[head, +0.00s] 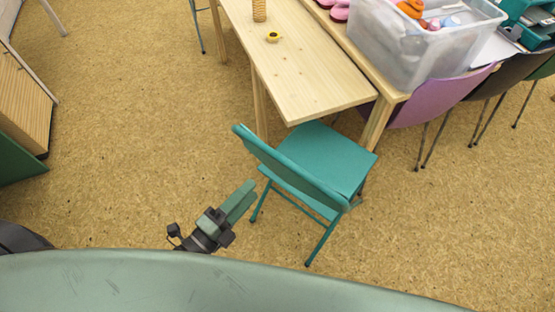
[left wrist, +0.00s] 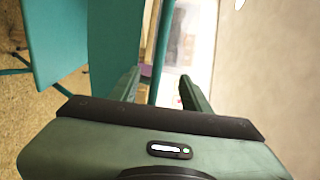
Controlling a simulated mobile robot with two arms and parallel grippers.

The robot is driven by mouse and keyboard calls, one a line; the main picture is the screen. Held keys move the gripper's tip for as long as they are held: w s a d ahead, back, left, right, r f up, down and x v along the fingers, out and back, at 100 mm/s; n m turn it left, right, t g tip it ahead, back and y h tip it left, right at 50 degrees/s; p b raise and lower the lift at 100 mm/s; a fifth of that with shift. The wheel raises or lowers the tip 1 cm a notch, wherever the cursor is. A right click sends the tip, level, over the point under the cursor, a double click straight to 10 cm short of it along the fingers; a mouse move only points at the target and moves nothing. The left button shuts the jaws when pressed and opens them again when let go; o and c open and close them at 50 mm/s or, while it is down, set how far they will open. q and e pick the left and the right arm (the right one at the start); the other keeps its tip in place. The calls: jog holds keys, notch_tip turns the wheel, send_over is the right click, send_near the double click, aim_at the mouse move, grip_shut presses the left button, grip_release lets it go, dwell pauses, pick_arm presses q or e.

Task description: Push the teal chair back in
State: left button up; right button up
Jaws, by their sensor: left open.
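The teal chair (head: 325,160) stands upright at the near end of the wooden table. Its seat faces the table and its slanted backrest (head: 285,170) is toward me, with the far edge of the seat close to the table end. My left gripper (head: 244,194) is to the left of the chair's near side, low beside the backrest and legs. In the left wrist view, teal chair panels (left wrist: 52,40) fill the left part. The two fingers there are apart with a gap between them. I cannot tell whether the gripper touches the chair. My right gripper is out of view.
The wooden table (head: 305,75) holds a small yellow item (head: 273,37). A clear bin (head: 420,45) stands on the adjoining table at the upper right, with a purple chair (head: 440,97) below it. A wooden cabinet (head: 25,100) is at the left. The floor between is clear.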

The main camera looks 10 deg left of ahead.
aim_at(282, 159)
pick_arm(q)
jog(key=x, duration=1.3)
jog(key=shift+w+d+f+b, duration=0.1)
jog(key=shift+w+d+b, duration=0.1)
jog(key=shift+b, duration=0.2)
jog(key=shift+c, duration=0.4)
jog(key=shift+a, duration=0.1)
grip_shut()
